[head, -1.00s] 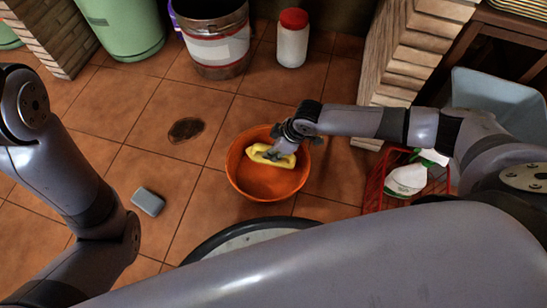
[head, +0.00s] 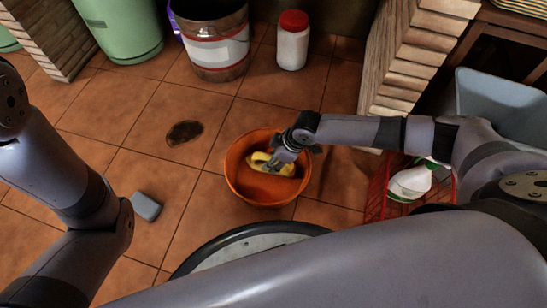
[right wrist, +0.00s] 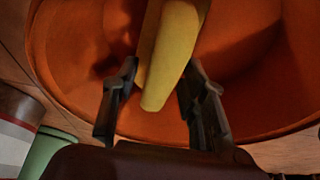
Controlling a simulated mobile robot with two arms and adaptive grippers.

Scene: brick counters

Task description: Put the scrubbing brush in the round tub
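The yellow scrubbing brush (head: 283,169) is inside the round orange tub (head: 240,181), below its rim in the head view. My right gripper (head: 283,158) reaches down over the tub's upper right side. In the right wrist view the brush (right wrist: 165,60) lies between the two fingertips (right wrist: 162,72), which appear to press on its sides. The tub's orange inside (right wrist: 265,80) fills the background there. Whether the brush touches the tub's bottom cannot be told. My left arm is at the left of the head view; its gripper is out of view.
A red basket (head: 376,187) with a white and green spray bottle (head: 410,184) stands right of the tub. A metal bucket (head: 216,65), a white jar with a red lid (head: 292,45) and a green bin (head: 125,30) stand behind. A grey block (head: 146,206) lies on the floor.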

